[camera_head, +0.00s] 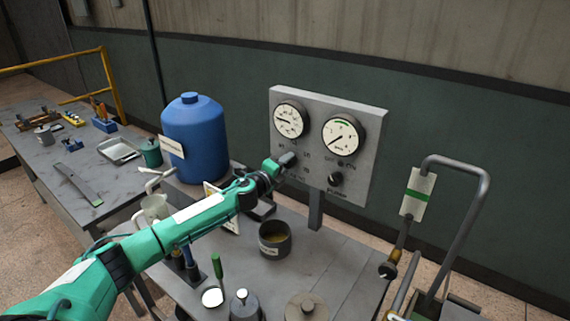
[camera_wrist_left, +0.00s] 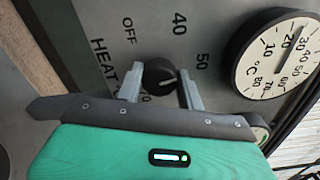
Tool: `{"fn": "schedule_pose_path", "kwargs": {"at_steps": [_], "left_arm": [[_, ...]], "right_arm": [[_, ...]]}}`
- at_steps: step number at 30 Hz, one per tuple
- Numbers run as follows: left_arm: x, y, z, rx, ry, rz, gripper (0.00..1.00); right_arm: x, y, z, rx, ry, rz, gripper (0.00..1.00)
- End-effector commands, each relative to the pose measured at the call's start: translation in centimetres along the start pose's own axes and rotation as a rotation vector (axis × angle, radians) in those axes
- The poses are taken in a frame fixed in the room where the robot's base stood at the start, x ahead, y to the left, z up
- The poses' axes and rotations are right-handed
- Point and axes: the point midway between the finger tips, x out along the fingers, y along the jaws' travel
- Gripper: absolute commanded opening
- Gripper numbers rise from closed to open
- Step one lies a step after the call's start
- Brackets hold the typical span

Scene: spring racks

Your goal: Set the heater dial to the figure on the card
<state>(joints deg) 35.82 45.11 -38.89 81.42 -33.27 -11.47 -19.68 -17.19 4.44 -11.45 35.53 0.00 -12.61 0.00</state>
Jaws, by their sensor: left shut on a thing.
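The heater dial (camera_wrist_left: 157,76) is a dark round knob on the grey panel (camera_head: 358,107), with HEAT, OFF, 40 and 50 printed around it in the left wrist view. My left gripper (camera_head: 285,162) is at the panel, its two fingers on either side of the dial and shut on it. In the head view the gripper mostly covers the dial. I cannot make out where the dial points. A white card (camera_head: 219,202) stands on the table, partly hidden behind my left arm; its figure cannot be read. My right gripper is not in view.
A °C gauge (camera_head: 291,120) sits above the dial, with another gauge (camera_head: 341,134) and a second black knob (camera_head: 335,179) to the right. A blue tank (camera_head: 195,140) stands left of the panel. A dark pot (camera_head: 275,239) stands below. A metal pipe handle (camera_head: 476,200) rises at right.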

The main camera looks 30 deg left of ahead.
Motion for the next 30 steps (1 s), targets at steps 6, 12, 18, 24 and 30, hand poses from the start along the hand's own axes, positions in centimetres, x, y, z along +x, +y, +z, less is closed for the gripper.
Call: {"fn": "schedule_pose_path", "kwargs": {"at_steps": [6,12,18,24,30], "left_arm": [[-0.01,0.04,-0.11,0.126,0.002,0.001,0.15],[-0.01,0.06,-0.15,0.192,0.002,0.001,0.15],[-0.02,0.1,-0.18,0.218,0.003,0.002,0.15],[-0.03,0.13,-0.2,0.22,0.003,0.002,0.15],[-0.03,0.16,-0.21,0.219,0.003,0.002,0.44]], "right_arm": [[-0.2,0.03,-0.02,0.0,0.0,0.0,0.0],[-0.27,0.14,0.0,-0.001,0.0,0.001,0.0],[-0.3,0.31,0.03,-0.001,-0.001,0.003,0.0],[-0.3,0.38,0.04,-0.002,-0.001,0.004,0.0],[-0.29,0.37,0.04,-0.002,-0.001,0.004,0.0]]}}
